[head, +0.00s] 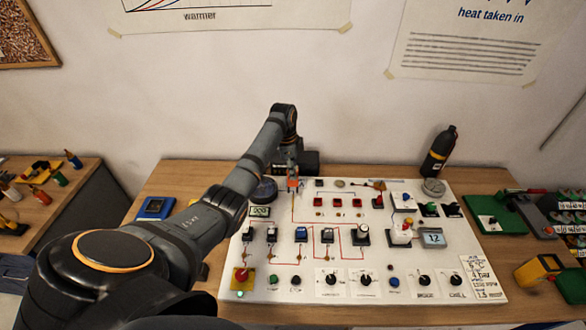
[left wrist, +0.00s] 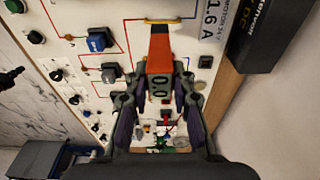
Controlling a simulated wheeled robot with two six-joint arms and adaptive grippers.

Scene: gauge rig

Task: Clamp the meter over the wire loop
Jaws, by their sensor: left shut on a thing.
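My left gripper (left wrist: 158,95) is shut on the orange meter (left wrist: 159,65), with a finger on each side of its body. The meter has a black end that reaches up to a yellowish bar, which looks like the wire loop (left wrist: 176,20), with red wire running to it. I cannot tell whether the meter's jaws are around the loop or only against it. In the head view my left gripper (head: 292,169) is at the back edge of the white panel, with the meter (head: 293,184) small below it. My right gripper is out of view.
The white panel (head: 330,280) carries several switches, knobs and lamps on the wooden table. A dark bottle (head: 438,152) stands at the back right. A dark box (left wrist: 258,32) is close to the right of the meter. A blue device (head: 155,208) lies left of the panel.

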